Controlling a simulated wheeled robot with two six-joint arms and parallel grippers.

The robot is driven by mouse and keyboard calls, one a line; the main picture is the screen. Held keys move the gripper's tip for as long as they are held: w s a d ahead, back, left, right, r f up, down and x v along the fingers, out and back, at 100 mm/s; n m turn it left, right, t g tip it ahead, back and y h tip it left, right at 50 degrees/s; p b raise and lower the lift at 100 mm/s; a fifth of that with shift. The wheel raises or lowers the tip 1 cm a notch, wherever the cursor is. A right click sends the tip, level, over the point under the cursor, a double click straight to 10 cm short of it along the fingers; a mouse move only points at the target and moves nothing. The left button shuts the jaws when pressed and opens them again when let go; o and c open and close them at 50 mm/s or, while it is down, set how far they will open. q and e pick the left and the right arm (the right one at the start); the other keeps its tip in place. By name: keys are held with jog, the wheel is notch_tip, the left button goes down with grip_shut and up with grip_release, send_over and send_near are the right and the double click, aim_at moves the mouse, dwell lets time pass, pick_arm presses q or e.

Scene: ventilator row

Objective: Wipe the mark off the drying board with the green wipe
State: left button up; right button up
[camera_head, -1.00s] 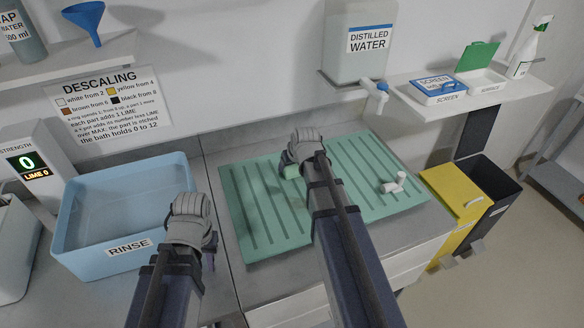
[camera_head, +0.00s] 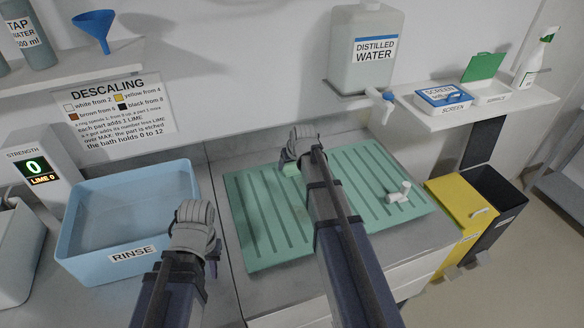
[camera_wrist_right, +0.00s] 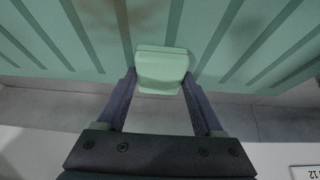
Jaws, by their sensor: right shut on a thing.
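The green drying board (camera_head: 258,228) lies on the counter, grooved and flat. My right gripper (camera_head: 292,166) is over its back part, shut on the pale green wipe (camera_wrist_right: 162,72), which shows between the fingers in the right wrist view. A faint brownish mark (camera_wrist_right: 124,24) shows on the board just beyond the wipe in that view, with a darker patch to its right. I cannot tell whether the wipe touches the board.
A blue rinse tub (camera_head: 85,262) stands left of the board. A white fitting (camera_head: 398,192) lies on the board's right part. The distilled water tank's tap (camera_head: 380,104) hangs above the back edge. Yellow (camera_head: 458,202) and black bins stand to the right.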

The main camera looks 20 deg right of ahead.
jog(key=shift+w, duration=0.6)
jog(key=shift+d, duration=0.15)
jog(key=shift+d, duration=1.2)
jog(key=shift+s, duration=0.1)
pick_arm(q)
jog(key=shift+r, duration=0.1)
pick_arm(e)
jog(key=shift+s+r, duration=0.1)
jog(key=shift+s, duration=1.4)
